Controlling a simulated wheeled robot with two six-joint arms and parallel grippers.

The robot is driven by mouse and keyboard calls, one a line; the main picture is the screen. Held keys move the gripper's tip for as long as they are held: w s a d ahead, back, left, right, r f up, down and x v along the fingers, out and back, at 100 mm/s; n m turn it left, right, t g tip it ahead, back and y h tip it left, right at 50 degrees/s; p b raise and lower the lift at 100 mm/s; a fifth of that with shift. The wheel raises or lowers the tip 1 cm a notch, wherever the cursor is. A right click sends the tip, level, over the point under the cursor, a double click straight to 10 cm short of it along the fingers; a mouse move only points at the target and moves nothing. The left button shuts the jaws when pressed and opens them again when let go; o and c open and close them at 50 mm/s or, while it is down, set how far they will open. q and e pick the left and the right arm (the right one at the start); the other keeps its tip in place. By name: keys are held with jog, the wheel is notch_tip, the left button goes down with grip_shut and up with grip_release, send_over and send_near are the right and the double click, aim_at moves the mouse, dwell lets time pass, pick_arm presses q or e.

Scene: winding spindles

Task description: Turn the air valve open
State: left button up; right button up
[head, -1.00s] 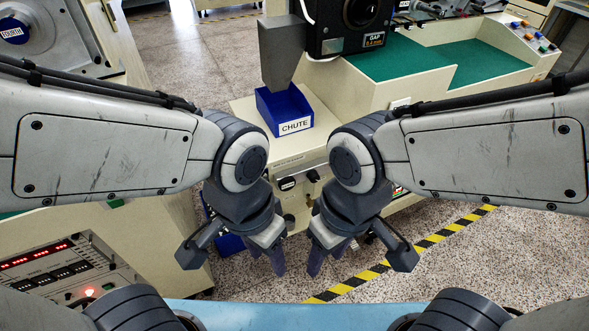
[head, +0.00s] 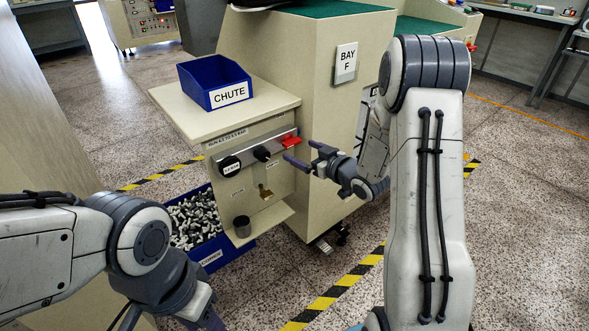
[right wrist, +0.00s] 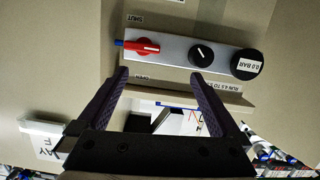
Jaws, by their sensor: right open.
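The air valve's red handle (head: 286,141) sits at the right end of a grey strip on the machine's front. It also shows in the right wrist view (right wrist: 145,46), lying roughly along the strip, between a "SHUT" label and an "OPEN" label. A black knob (right wrist: 202,53) and a round gauge (right wrist: 247,64) reading 0.0 BAR are beside it. My right gripper (head: 304,154) is open and empty, just in front of the handle and apart from it; its fingers (right wrist: 158,76) point towards the strip. My left gripper (head: 205,312) is low at the left, its fingers partly hidden.
A blue chute bin (head: 213,82) stands on the ledge above the strip. A blue crate (head: 205,259) of small parts is on the floor below, with a small dark cup (head: 242,226) on a lower shelf. A "BAY F" sign (head: 346,62) is on the machine's side.

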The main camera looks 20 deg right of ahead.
jog(key=t+y+b, duration=0.1)
jog(key=t+b, duration=0.1)
send_near(295, 144)
pick_arm(q)
notch_tip(295, 144, down, 6)
jog(key=shift+r+b, duration=0.15)
jog(key=shift+b, duration=0.8)
pick_arm(e)
jog(key=shift+m, duration=0.3)
jog(key=x, duration=0.9)
jog(key=shift+w+a, duration=0.1)
jog(key=shift+w, duration=0.15)
jog(key=c, duration=1.3)
